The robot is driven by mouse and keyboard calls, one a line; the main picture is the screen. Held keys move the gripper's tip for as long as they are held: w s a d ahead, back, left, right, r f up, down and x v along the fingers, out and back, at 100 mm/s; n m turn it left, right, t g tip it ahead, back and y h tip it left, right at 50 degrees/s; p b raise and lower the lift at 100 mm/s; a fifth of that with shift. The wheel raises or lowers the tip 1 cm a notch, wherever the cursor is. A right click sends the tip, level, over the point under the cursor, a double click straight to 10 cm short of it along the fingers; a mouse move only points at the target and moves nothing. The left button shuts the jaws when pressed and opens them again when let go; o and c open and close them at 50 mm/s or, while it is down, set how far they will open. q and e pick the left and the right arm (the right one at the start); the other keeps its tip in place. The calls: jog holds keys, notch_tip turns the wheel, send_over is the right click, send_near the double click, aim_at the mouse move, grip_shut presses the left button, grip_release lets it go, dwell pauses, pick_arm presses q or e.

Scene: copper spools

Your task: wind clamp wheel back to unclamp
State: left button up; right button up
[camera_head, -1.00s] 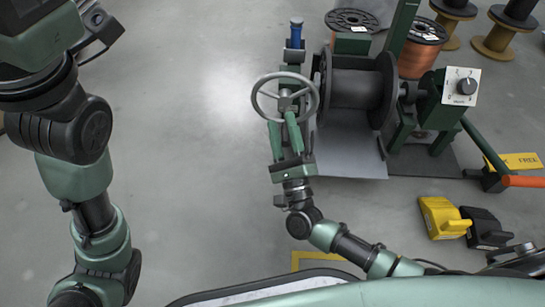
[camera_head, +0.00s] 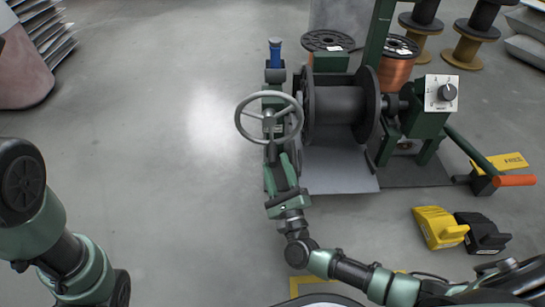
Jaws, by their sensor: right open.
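The grey clamp wheel (camera_head: 270,122) stands at the left end of the winding machine in the head view, in front of a green post with a blue-topped part (camera_head: 275,52). A dark empty spool (camera_head: 338,105) sits in the machine just right of the wheel. My right gripper (camera_head: 278,160) reaches up from below, with green fingers open just below the wheel's lower rim. I cannot tell whether the fingers touch the rim. My left arm shows at the left edge, but its gripper is out of view.
A control box with a black knob (camera_head: 447,92) is on the machine's right. A lever with an orange grip (camera_head: 514,180) sticks out there. Yellow (camera_head: 438,227) and black (camera_head: 482,233) pedals lie on the floor. Copper spools (camera_head: 396,72) stand behind. The floor left of the wheel is clear.

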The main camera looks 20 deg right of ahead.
aim_at(270, 144)
jog(key=shift+b+x, duration=0.65)
jog(key=shift+x, duration=1.4)
grip_shut()
